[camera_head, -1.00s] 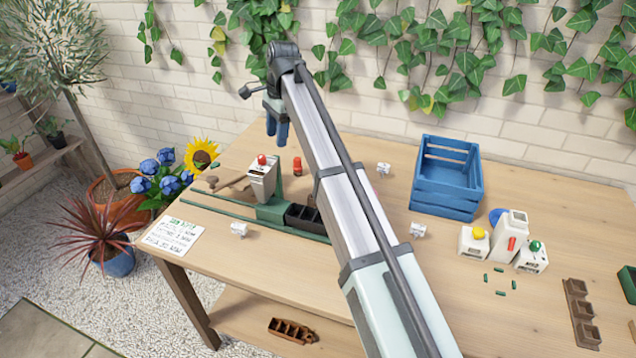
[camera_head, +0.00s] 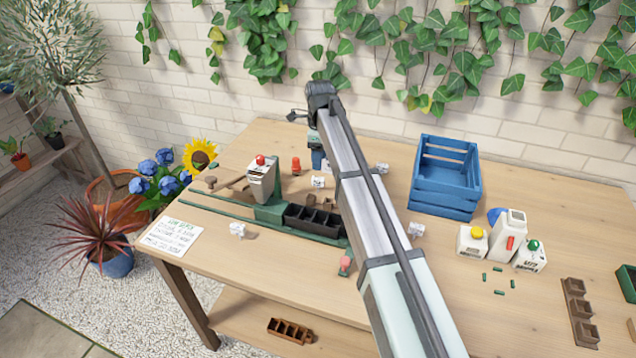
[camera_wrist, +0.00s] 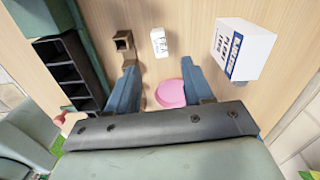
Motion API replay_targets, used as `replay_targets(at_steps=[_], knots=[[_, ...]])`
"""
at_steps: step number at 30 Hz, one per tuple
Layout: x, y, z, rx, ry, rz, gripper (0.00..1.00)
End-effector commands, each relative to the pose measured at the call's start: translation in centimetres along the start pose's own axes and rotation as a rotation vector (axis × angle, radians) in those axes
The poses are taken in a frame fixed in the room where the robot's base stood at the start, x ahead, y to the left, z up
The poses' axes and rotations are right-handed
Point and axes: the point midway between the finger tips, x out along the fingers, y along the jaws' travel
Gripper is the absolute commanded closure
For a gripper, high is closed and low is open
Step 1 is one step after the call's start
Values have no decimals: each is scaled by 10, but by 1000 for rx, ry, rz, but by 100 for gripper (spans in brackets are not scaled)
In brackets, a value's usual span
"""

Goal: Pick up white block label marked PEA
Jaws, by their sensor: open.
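In the wrist view, the white block label (camera_wrist: 158,42) marked PEA lies on the wooden table, beyond and roughly between my fingertips. My gripper (camera_wrist: 160,76) is open with its two blue fingers apart. No finger touches the PEA block. In the head view, my gripper (camera_head: 317,154) is partly hidden by my arm, above the back of the table. Small white blocks show there: one just below my gripper (camera_head: 318,182), one at the left (camera_head: 237,230) and one right of my arm (camera_head: 415,230). Their markings are too small to read.
A pink round thing (camera_wrist: 171,93) shows between my fingers. A larger white box (camera_wrist: 243,50) with blue print stands at right, a small brown pot (camera_wrist: 123,41) and a black tray (camera_wrist: 68,70) at left. The blue crate (camera_head: 446,180) stands further right.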

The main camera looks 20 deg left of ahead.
Motion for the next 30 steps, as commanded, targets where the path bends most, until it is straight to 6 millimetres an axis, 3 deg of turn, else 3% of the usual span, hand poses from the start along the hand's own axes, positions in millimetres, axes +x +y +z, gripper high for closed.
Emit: replay_targets(at_steps=[6, 14, 24, 30], knots=[[33, 1, 0, -1, 0, 2, 49], [46, 0, 2, -2, 0, 1, 49], [86, 0, 4, -2, 0, 1, 49], [89, 0, 4, -2, -1, -1, 49]])
